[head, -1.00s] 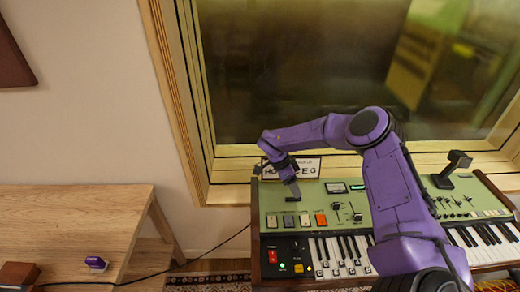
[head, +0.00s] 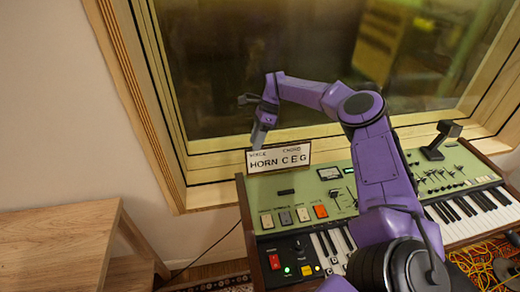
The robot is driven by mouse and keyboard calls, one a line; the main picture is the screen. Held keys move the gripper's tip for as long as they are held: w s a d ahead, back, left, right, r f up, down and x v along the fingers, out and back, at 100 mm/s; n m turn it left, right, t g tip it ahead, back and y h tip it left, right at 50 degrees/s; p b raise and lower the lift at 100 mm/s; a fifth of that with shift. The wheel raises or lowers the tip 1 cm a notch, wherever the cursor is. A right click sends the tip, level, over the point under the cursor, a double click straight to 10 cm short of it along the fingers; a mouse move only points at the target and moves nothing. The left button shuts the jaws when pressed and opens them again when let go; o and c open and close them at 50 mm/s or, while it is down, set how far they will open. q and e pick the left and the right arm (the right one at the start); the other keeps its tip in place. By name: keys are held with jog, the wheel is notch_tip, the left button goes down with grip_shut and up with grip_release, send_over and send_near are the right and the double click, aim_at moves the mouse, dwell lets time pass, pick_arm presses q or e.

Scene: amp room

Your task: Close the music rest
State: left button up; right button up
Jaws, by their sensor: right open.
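An upright sign-like panel reading "HORN C E G" (head: 278,158) stands at the back left edge of the green keyboard instrument (head: 345,195). It looks like the music rest, or a card on it; I cannot tell which. My right gripper (head: 261,134) is open and points down just behind or above the panel's upper left corner. I cannot tell whether it touches the panel. My right arm crosses over the middle of the keyboard and hides part of its controls and keys. My left gripper is not in view.
A window with a wooden frame (head: 140,95) rises behind the instrument. A black stand-like piece (head: 440,140) sticks up at the back right. A wooden bench (head: 60,245) stands at left. Orange and yellow cables (head: 480,262) lie at lower right.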

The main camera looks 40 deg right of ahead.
jog(key=shift+x, duration=1.1)
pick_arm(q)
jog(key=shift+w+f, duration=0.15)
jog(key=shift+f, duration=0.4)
pick_arm(e)
jog(key=shift+r, duration=0.1)
jog(key=shift+s+r, duration=0.1)
grip_shut()
pick_arm(q)
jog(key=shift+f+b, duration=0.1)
jog(key=shift+b, duration=0.2)
